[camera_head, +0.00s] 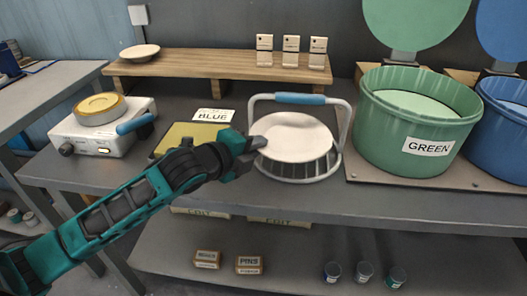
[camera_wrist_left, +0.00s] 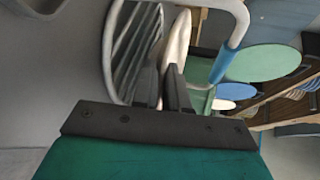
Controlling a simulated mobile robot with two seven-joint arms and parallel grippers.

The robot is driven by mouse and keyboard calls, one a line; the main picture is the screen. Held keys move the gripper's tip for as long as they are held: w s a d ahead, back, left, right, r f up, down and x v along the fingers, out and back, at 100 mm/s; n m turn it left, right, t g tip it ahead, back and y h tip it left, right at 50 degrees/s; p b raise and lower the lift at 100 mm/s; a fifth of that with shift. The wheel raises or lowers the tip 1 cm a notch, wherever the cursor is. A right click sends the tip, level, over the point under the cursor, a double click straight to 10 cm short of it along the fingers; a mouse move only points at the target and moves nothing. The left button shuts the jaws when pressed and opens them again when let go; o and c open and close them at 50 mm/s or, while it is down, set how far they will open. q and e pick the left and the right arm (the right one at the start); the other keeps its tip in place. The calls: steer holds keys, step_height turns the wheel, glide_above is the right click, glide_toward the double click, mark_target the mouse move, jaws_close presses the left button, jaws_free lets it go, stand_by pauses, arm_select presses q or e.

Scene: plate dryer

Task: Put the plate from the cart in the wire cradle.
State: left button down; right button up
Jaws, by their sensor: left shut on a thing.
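The round white plate (camera_head: 293,135) lies nearly flat over the wire cradle (camera_head: 342,150), a grey wire frame with a blue-gripped handle. My left gripper (camera_head: 254,149) reaches in from the left and is shut on the plate's left edge. In the left wrist view the fingers (camera_wrist_left: 165,88) close on the rim of the plate (camera_wrist_left: 177,45), beside the cradle's bars (camera_wrist_left: 135,50). The plate hides much of the cradle's inside, and I cannot tell whether it rests on the bars. My right gripper is in neither view.
A green tub (camera_head: 420,115) marked GREEN stands right of the cradle, with a blue tub (camera_head: 508,110) beyond. A white device (camera_head: 100,130) stands at left. A wooden shelf (camera_head: 215,64) carries a small dish (camera_head: 139,52) behind. Bare counter (camera_head: 400,202) lies in front.

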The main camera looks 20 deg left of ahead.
mark_target(263, 164)
arm_select(q)
steer(key=w, duration=0.3)
steer(key=shift+d+r, duration=0.1)
steer(key=shift+d, duration=0.3)
step_height(263, 164, down, 3)
steer(key=shift+r+b, duration=0.1)
steer(key=shift+b, duration=0.4)
steer(key=shift+f, duration=0.35)
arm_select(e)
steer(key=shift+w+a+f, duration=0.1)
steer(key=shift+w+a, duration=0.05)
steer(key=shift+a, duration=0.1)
arm_select(q)
steer(key=shift+f, duration=0.1)
steer(key=c, duration=1.4)
jaws_free()
steer(key=shift+s, duration=0.15)
steer(key=p+v, duration=0.1)
steer(key=v, duration=1.1)
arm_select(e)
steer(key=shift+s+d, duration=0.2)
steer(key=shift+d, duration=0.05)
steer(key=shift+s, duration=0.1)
